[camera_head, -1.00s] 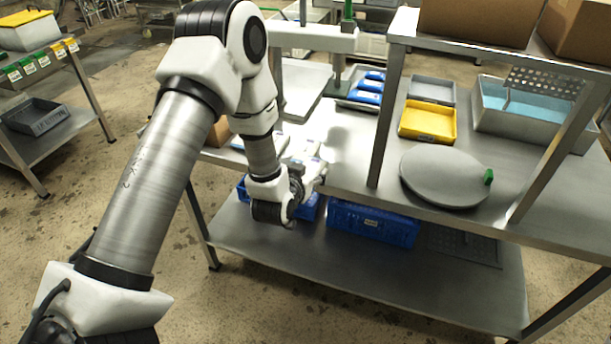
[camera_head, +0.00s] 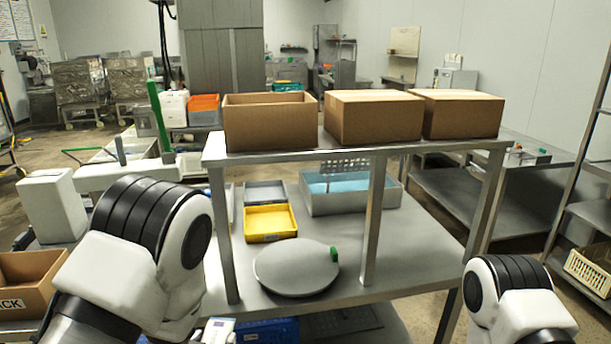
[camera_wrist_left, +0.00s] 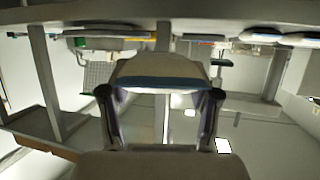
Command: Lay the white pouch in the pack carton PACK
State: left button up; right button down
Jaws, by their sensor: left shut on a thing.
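The white pouch (camera_wrist_left: 162,70), with a blue stripe along its lower edge, is between the fingers of my left gripper (camera_wrist_left: 160,98) in the left wrist view. The gripper is shut on it. In the head view my left arm covers the lower left, and the gripper's hold on the pouch cannot be made out there. The pack carton PACK (camera_head: 28,298) is an open brown box at the left edge. It is cut off by the frame, and only the end of its label shows. My left arm stands to its right. My right arm shows at the lower right, its gripper out of view.
A steel table (camera_head: 420,250) carries a raised shelf (camera_head: 350,147) with brown boxes (camera_head: 270,122). Below it are a yellow tray (camera_head: 270,222), a grey tray (camera_head: 265,190), a bin with blue contents (camera_head: 348,205) and a round grey lid (camera_head: 296,270). A white machine (camera_head: 53,205) stands behind the carton.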

pick_arm(q)
jog(key=shift+a+r, duration=0.2)
jog(key=shift+f, duration=0.1)
jog(key=shift+w+d+f+h, duration=0.15)
jog(key=shift+w+d+h, duration=0.05)
jog(key=shift+w+h, duration=0.1)
jog(key=w+a+n+y, duration=0.2)
jog(key=w+a+y, duration=0.1)
jog(key=a, duration=1.1)
jog(key=shift+w, duration=0.6)
